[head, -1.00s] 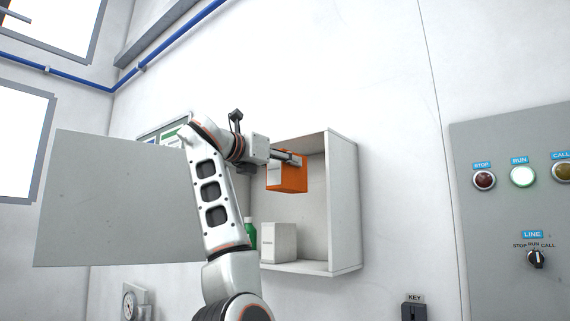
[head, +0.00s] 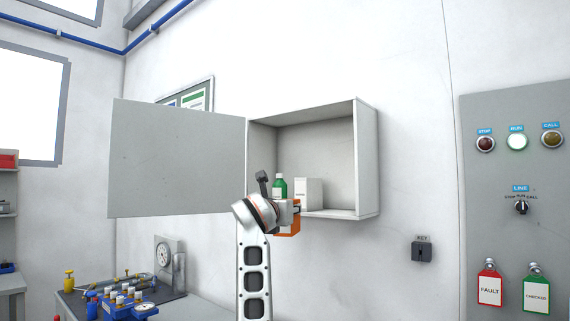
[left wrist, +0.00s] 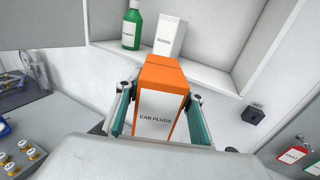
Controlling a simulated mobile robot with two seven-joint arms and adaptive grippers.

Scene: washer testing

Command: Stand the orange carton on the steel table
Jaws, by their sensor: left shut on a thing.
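The orange carton (left wrist: 162,75), with a white label reading "EAR PLUGS", is between the fingers of my left gripper (left wrist: 158,108). In the head view the carton (head: 289,229) is partly hidden by my left gripper (head: 292,207). The gripper is shut on the carton and holds it in front of and just below the open wall cabinet's front edge. A steel table (head: 193,302) shows at the lower left in the head view, partly hidden by the things on it. My right gripper is in neither view.
The wall cabinet (head: 368,160) holds a green bottle (head: 279,188) and a white carton (head: 309,193). Its door (head: 180,160) stands open to the left. A gauge (head: 164,254) and blue fixtures (head: 126,305) occupy the table. A control panel (head: 515,230) is at the right.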

